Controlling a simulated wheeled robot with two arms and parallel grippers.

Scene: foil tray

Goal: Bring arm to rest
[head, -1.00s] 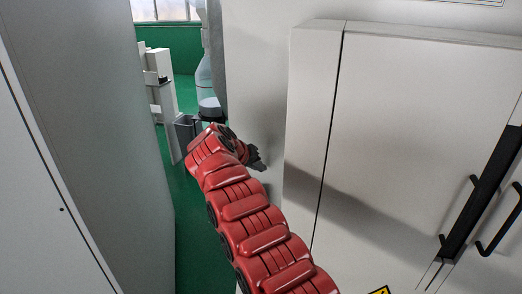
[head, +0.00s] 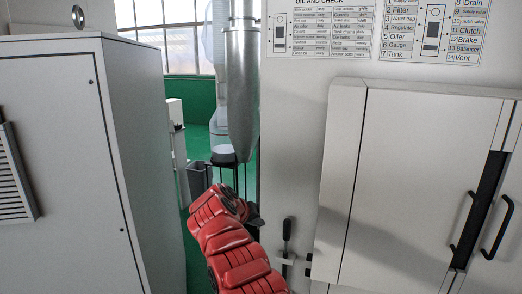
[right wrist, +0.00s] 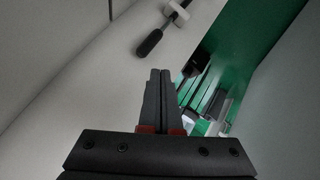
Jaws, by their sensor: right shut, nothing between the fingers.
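My right arm is red and segmented and rises from the bottom middle of the head view. My right gripper (head: 254,218) shows dark at its end, partly hidden behind the arm, in front of the gap beside the right-hand machine. In the right wrist view the two black fingers (right wrist: 160,75) lie together, shut and empty. They touch nothing that I can see. My left gripper is in neither view.
A grey cabinet (head: 62,150) stands at left. A pale machine (head: 290,130) with a closed door (head: 400,180) and black handles (head: 497,228) stands at right. A black-gripped lever (head: 287,230) is on its face, close to my right gripper. Green floor shows between.

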